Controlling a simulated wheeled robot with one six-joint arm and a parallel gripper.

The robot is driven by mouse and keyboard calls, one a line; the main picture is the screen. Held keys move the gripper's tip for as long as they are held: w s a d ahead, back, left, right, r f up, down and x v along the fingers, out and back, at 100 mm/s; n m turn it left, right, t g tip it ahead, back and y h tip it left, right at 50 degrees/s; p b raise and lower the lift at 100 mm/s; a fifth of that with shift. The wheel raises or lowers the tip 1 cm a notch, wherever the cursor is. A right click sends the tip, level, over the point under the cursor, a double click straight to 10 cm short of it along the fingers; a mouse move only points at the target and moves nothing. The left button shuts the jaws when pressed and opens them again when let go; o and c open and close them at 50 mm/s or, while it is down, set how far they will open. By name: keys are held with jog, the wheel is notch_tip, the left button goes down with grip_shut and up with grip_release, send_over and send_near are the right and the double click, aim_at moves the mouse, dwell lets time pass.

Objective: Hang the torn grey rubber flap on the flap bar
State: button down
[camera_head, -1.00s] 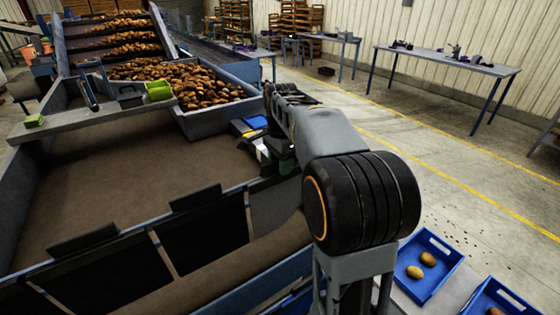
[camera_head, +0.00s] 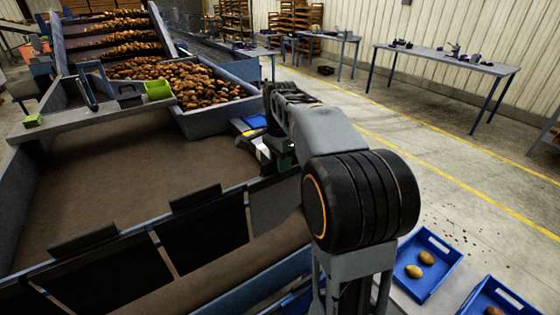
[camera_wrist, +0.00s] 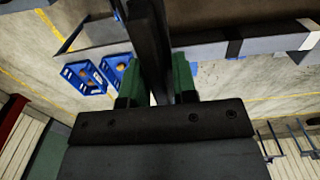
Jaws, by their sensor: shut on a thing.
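My gripper (camera_head: 278,155) is at the right end of the grader's front side, partly hidden behind my arm in the head view. In the wrist view its green fingers (camera_wrist: 158,78) are shut on a dark strip seen edge-on, the rubber flap (camera_wrist: 148,30). In the head view a grey panel, likely this flap (camera_head: 274,207), hangs below the gripper beside the black flaps. The flap bar (camera_head: 150,230) runs along the front side with black flaps (camera_head: 203,240) hanging from it. I cannot tell whether the held flap touches the bar. Its tear is not visible.
The brown belt (camera_head: 120,175) lies behind the bar. Blue trays with potatoes (camera_head: 428,266) stand at lower right and also show in the wrist view (camera_wrist: 83,77). Potatoes fill the grader's back.

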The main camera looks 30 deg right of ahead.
jog(key=shift+r+p, duration=1.7)
jog(key=shift+r, duration=0.3)
jog(key=s+d+b, duration=0.1)
jog(key=s+b, duration=0.2)
jog(key=s, duration=0.7)
jog(key=shift+b, duration=0.4)
jog(key=shift+d, duration=0.1)
